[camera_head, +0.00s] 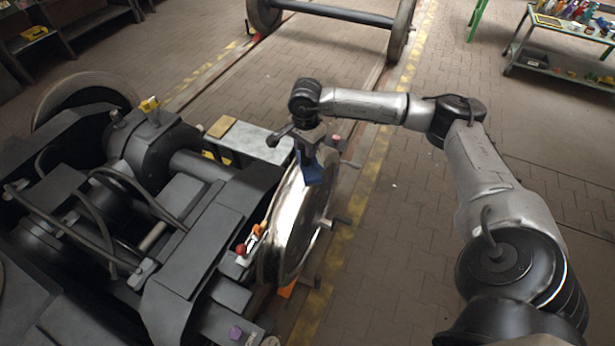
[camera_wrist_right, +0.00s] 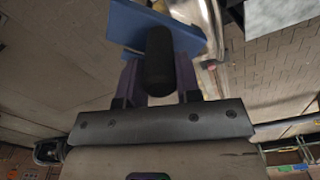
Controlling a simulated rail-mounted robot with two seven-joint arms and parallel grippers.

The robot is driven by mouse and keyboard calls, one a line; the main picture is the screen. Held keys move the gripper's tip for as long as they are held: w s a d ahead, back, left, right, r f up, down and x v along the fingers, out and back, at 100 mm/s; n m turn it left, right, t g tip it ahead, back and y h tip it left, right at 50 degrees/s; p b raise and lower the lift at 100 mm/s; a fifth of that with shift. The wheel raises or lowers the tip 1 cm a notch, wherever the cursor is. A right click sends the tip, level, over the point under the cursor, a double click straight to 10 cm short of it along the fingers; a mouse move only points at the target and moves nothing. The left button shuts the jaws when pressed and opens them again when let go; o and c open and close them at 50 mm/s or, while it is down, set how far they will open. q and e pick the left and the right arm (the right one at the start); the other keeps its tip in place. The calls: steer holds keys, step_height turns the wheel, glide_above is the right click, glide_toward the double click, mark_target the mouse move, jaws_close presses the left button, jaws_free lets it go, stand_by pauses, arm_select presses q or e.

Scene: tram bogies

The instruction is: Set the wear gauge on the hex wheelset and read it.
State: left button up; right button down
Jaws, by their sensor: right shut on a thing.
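The wear gauge is a blue plate (camera_head: 318,168) with a black handle; it also shows in the wrist view as a blue plate (camera_wrist_right: 128,24) with the handle (camera_wrist_right: 159,62). My right gripper (camera_head: 308,140) is shut on the handle; its two purple fingers (camera_wrist_right: 160,80) stand either side of it. The gauge is at the top of the shiny near wheel (camera_head: 297,225) of the bogie. I cannot tell whether it touches the rim. A small purple, roughly hexagonal marker (camera_head: 236,333) sits on the bogie frame near this wheel. My left gripper is out of view.
The dark bogie frame (camera_head: 190,240) with hoses fills the left. Red and orange fittings (camera_head: 249,243) sit beside the wheel. A loose wheelset (camera_head: 335,14) stands on the rails behind. A green workbench (camera_head: 560,35) is at the far right. The paved floor between is clear.

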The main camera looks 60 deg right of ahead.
steer(key=s+d+f+m+b, duration=0.1)
steer(key=s+d+m, duration=0.1)
steer(key=d+m, duration=0.3)
steer(key=s+d+m+b, duration=0.1)
steer(key=s+d+m, duration=0.15)
steer(key=d, duration=0.55)
steer(key=w+a+f+b, duration=0.4)
steer(key=w+a+f, duration=0.1)
steer(key=w+f, duration=0.4)
steer(key=shift+w+f+b, duration=0.3)
steer(key=shift+f+b, duration=0.05)
steer(key=shift+f, duration=0.6)
steer(key=shift+f, duration=0.2)
steer(key=c, duration=0.8)
jaws_free()
